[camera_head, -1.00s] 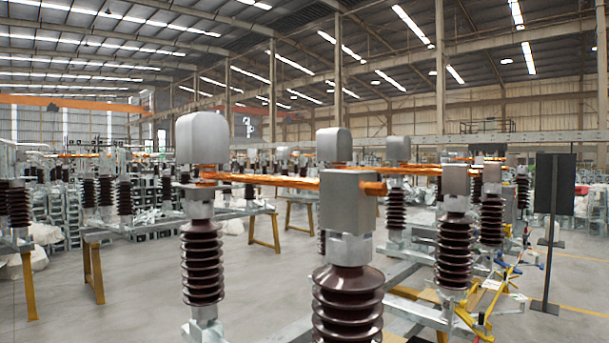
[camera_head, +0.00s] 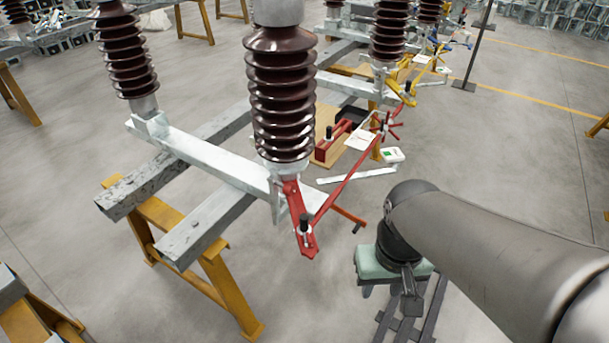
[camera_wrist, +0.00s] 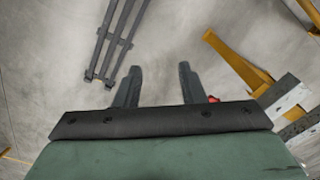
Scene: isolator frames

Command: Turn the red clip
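A red clip-like bracket (camera_head: 302,228) sits below the nearest brown insulator, at the end of its steel beam. A thin red rod runs from it up to a red star-shaped handle (camera_head: 385,125). I cannot tell for certain which red part is the clip. My gripper (camera_wrist: 157,85) is open, its two dark fingers apart with only floor between them. In the head view its green body shows right of the bracket and apart from it; the fingers are mostly hidden. A small red bit (camera_wrist: 213,99) shows beside the right finger in the wrist view.
The brown insulator (camera_head: 280,95) stands above the bracket on a steel beam (camera_head: 205,160), carried by a yellow trestle (camera_head: 220,285). A red box (camera_head: 333,142) and a white card (camera_head: 360,138) lie behind the rod.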

